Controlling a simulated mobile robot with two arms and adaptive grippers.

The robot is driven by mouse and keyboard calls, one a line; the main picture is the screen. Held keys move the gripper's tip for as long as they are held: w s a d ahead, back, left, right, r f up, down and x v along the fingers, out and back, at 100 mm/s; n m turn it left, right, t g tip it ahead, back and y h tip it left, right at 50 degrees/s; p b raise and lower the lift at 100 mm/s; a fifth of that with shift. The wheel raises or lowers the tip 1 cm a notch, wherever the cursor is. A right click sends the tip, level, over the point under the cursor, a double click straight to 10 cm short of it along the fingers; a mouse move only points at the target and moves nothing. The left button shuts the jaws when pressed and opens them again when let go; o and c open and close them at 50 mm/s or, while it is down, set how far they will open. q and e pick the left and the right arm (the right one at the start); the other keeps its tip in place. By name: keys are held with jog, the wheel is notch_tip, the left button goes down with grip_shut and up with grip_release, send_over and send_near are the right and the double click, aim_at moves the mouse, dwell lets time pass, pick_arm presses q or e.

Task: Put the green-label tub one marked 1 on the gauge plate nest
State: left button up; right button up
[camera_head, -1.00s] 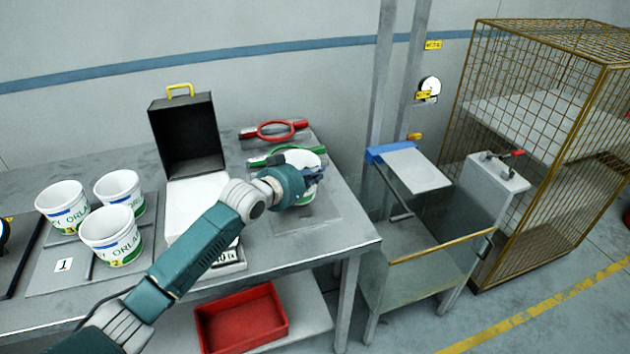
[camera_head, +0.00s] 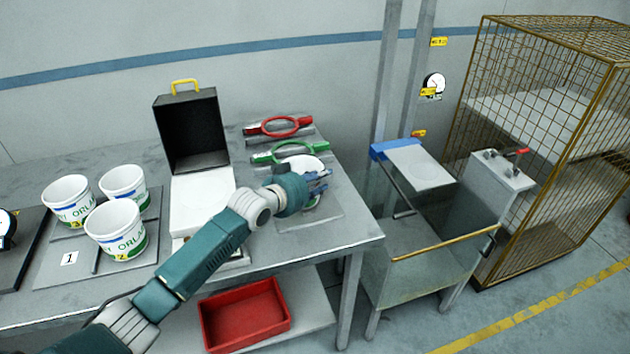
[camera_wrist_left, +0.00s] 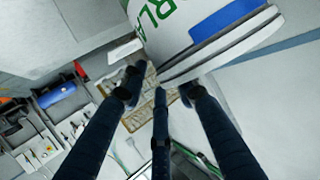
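The green-label tub (camera_head: 305,161) is mostly hidden behind my left gripper (camera_head: 318,188) in the head view; its white rim shows. The left wrist view shows a tub wall (camera_wrist_left: 165,28) with green letters and a blue stripe, close to the tips of my left gripper's dark fingers (camera_wrist_left: 160,88). I cannot tell whether the fingers grip it or stand beside it. The tub's number is hidden. A flat grey plate (camera_head: 335,228), perhaps the gauge plate, lies under the gripper and tub; contact with its nest is hidden. My right gripper is not in view.
Three white tubs stand on a plate (camera_head: 45,275) at left, one marked 2 (camera_head: 118,242), beside a bare spot with a card marked 1 (camera_head: 69,258). An open black box (camera_head: 192,135) and red and green ring-handled tools (camera_head: 280,126) stand behind. A red bin (camera_head: 245,316) sits below.

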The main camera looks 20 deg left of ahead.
pick_arm(q)
jog(key=b+v, duration=0.2)
jog(key=v, duration=1)
jog(key=shift+r, duration=0.15)
